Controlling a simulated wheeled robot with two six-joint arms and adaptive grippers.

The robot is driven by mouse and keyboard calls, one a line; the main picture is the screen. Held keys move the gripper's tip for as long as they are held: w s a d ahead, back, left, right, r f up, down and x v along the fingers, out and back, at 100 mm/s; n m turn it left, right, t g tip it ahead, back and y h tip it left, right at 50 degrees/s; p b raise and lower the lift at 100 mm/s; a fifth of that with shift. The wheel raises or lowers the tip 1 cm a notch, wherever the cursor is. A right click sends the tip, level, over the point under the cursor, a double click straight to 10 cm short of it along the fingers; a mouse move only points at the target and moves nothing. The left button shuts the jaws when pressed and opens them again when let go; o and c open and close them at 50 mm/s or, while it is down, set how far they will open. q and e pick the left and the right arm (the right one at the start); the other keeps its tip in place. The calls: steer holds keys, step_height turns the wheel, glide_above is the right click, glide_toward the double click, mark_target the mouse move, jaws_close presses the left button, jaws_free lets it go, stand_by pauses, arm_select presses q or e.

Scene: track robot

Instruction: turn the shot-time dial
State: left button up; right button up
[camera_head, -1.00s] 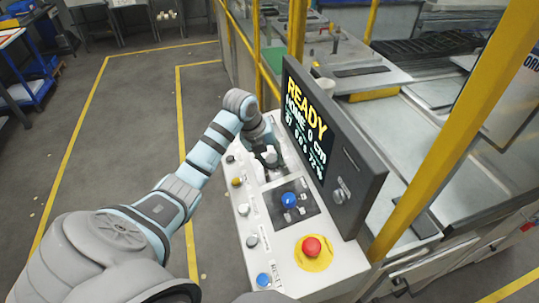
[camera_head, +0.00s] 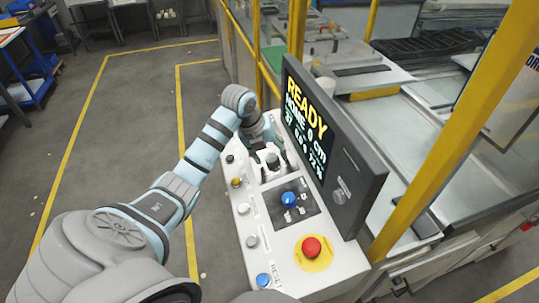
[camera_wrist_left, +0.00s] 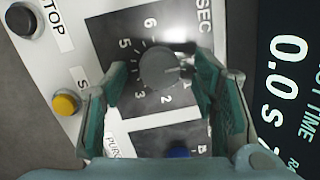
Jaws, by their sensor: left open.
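The shot-time dial (camera_wrist_left: 160,67) is a round grey knob on a dark plate with numbers around it, marked SEC, in the left wrist view. In the head view the dial (camera_head: 272,160) is small, near the far end of the white control panel (camera_head: 232,196). My left gripper (camera_wrist_left: 160,76) is open, with one green finger on each side of the dial and a visible gap to it. It also shows in the head view (camera_head: 270,154), over the panel. My right gripper is out of view.
A blue knob (camera_head: 289,199) and a red emergency button (camera_head: 312,247) sit nearer on the panel. Several small buttons line its left edge. A screen reading READY (camera_head: 307,118) stands close along the right. Yellow posts (camera_head: 455,130) rise beyond it.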

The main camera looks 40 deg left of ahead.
arm_select(q)
steer(key=v, duration=1.1)
steer(key=shift+a+f, duration=0.1)
steer(key=shift+a, duration=0.1)
